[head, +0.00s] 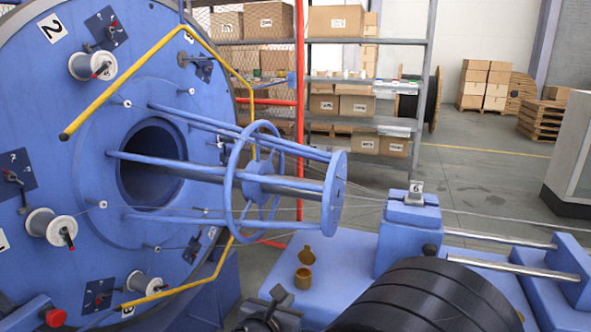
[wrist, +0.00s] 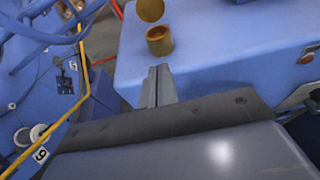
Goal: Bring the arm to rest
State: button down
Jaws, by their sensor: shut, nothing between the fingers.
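My gripper (head: 279,294) shows low in the middle of the head view, partly cut off by the lower edge. In the wrist view my gripper (wrist: 158,72) has its two grey fingers together, with nothing between them. The fingers point toward the blue machine bed (head: 345,255), with a small brass cup (head: 304,279) beyond their tips. The cup's round lid stands open. The cup also shows in the wrist view (wrist: 159,41), apart from the fingers. My dark arm link covers the lower right of the head view.
The large blue disc (head: 95,215) with several wire spools fills the left. A blue cage (head: 250,180) reaches from it toward a block marked 6 (head: 411,210). Yellow bent rails (head: 125,82) stand before the disc.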

aim_at(300, 282)
jog(key=x, duration=0.5)
jog(key=shift+w+d, duration=0.1)
jog(key=shift+d, duration=0.05)
jog(key=shift+w+r+p, duration=0.2)
jog(key=shift+r+p, duration=0.1)
jog(key=shift+p, duration=0.25)
jog(key=r+g+p, duration=0.1)
jog(key=p, duration=0.3)
jog(key=shift+s+g, duration=0.1)
jog(key=shift+g, duration=0.2)
jog(key=shift+y+p, duration=0.3)
jog(key=shift+p, duration=0.4)
jog(key=shift+g+p, duration=0.35)
jog(key=shift+g, duration=0.05)
